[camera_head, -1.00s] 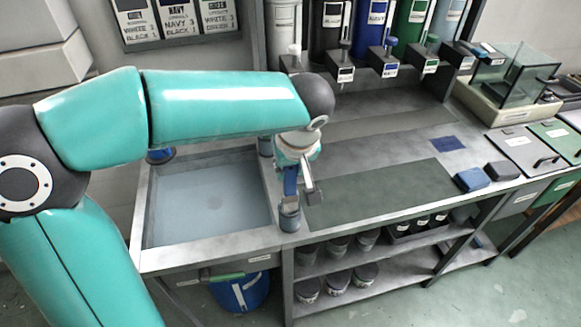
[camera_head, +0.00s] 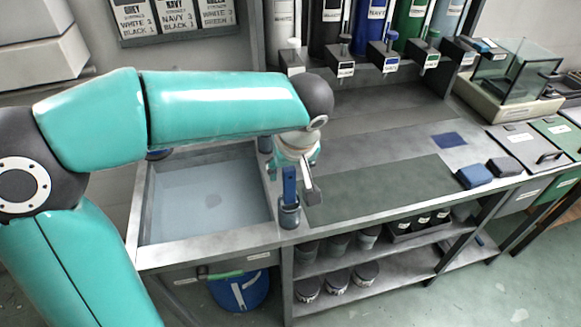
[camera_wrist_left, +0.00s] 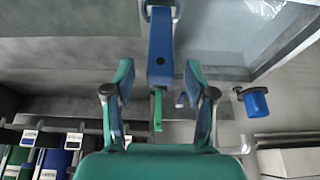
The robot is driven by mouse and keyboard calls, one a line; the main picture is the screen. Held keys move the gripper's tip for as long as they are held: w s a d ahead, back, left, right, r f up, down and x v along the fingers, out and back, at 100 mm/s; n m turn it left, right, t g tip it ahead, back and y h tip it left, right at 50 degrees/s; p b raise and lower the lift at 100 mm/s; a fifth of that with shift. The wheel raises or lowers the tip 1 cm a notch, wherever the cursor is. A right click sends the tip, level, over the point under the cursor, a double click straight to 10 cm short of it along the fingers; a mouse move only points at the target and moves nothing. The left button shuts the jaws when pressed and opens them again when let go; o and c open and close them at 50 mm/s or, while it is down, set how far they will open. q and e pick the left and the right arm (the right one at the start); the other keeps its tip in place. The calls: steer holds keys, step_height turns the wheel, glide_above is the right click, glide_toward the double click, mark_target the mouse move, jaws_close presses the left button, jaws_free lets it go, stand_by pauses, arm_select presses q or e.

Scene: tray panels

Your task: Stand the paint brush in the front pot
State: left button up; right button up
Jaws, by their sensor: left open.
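The blue paint brush (camera_head: 289,185) stands close to upright in the front pot (camera_head: 289,217), a small grey pot on the strip between sink and worktop. The brush's blue handle (camera_wrist_left: 160,45) shows in the left wrist view, its holed end towards the camera, with the pot partly cut off at the top edge. My left gripper (camera_wrist_left: 161,95) is open and empty, its fingers spread apart, with the handle end beyond them. In the head view the gripper (camera_head: 297,165) is just behind the brush, partly hidden by my arm. My right gripper is not in view.
The sink (camera_head: 140,205) lies left of the pot. A dark green mat (camera_head: 385,190) covers the worktop to the right. Another pot (camera_head: 265,145) stands behind, partly hidden. Blue and dark blocks (camera_head: 473,178) sit at the right; labelled dispensers (camera_head: 385,65) line the back.

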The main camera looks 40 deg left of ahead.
arm_select(q)
steer(key=v, duration=1.2)
stand_by(0.7)
